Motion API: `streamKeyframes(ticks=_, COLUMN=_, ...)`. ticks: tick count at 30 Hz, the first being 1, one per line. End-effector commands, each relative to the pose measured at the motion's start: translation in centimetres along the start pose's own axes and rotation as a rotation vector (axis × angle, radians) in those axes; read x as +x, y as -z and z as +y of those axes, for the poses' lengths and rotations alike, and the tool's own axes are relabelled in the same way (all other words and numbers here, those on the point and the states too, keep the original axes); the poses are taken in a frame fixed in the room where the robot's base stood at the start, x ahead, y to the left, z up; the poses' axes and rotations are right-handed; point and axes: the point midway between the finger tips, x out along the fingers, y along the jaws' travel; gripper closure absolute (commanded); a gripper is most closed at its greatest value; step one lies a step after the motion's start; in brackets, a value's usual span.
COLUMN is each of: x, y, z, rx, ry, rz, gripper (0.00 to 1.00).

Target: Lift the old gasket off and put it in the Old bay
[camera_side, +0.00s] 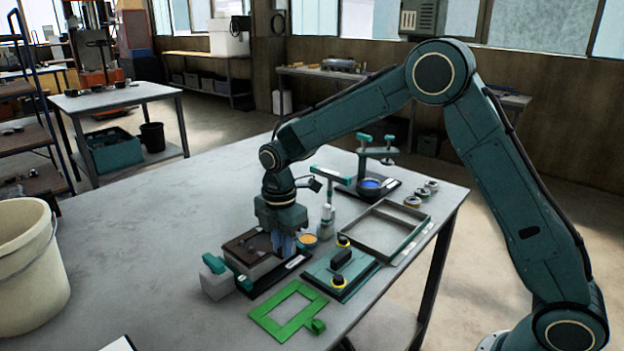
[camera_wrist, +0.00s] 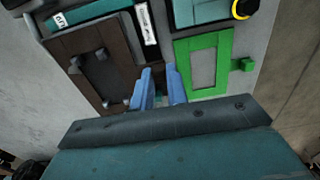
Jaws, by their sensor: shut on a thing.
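The old gasket looks like the dark brown sheet (camera_side: 246,243) on the grey block at the front of the bench. My gripper (camera_side: 283,246) points down at the block's right side. Its blue fingers (camera_wrist: 160,72) are close together at the sheet's right edge, shut on what appears to be that gasket. The exact grip is hidden. I cannot make out which place is the Old bay; a small label (camera_wrist: 60,19) at the wrist view's top left is unclear.
A green frame with a tab (camera_side: 267,318) lies at the bench front. A shallow rectangular tray (camera_side: 424,232) stands behind, near several small cups. A cream bucket (camera_side: 30,270) stands left. The bench's left middle is clear.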

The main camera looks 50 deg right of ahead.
Motion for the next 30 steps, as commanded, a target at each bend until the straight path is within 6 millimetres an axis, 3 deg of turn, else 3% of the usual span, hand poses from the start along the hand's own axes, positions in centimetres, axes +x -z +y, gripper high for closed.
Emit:
streamKeyframes(ticks=11, x=-2.9, y=0.0, z=0.1, rx=0.0, ry=-0.004, rz=0.001, gripper=1.0)
streamKeyframes(ticks=30, x=-15.9, y=0.0, z=0.1, rx=0.0, ry=-0.005, rz=0.0, gripper=1.0)
